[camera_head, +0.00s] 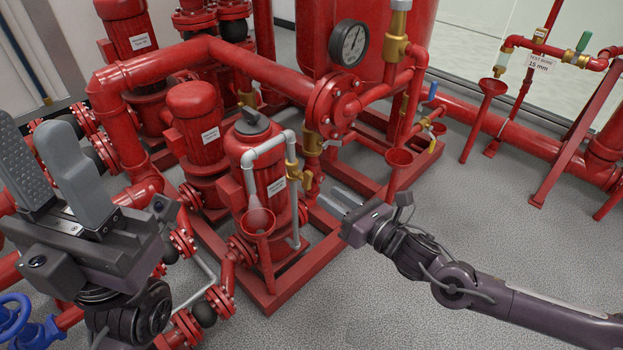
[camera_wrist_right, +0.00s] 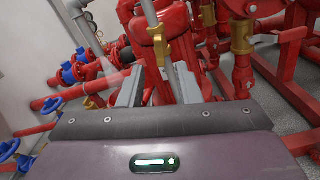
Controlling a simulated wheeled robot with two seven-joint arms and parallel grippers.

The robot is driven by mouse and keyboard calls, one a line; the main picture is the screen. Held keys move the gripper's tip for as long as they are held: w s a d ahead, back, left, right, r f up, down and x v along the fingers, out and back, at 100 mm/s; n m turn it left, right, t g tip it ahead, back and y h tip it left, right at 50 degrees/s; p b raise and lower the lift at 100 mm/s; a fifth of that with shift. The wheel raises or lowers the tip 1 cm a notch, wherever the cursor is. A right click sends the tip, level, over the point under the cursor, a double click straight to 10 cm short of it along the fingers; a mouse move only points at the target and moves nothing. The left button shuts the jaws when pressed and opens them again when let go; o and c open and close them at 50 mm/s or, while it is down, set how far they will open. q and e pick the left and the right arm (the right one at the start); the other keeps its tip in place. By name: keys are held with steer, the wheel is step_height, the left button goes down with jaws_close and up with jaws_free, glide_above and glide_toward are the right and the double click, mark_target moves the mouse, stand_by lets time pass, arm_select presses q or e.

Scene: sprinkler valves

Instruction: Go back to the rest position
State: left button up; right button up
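My right gripper (camera_head: 327,192) is at the middle of the head view, its arm coming in from the lower right. Its two fingers are apart and empty, pointing at the small red pump with the brass valve (camera_head: 292,174). In the right wrist view the gripper (camera_wrist_right: 158,72) also shows a gap between its fingers, with red pump pipework beyond. I cannot tell whether a finger touches anything. My left gripper (camera_head: 32,128) is raised at the left edge of the head view, close to the camera. Its two wide grey fingers are apart with nothing between them.
A red funnel (camera_head: 258,221) and a red base frame (camera_head: 290,285) stand between the grippers. A pressure gauge (camera_head: 349,43) and large red tank (camera_head: 365,30) are behind. Blue handwheels (camera_head: 14,313) are at lower left. Grey floor (camera_head: 480,200) is open at right.

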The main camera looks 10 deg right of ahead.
steer(key=shift+s+d, duration=0.3)
steer(key=shift+s, duration=0.15)
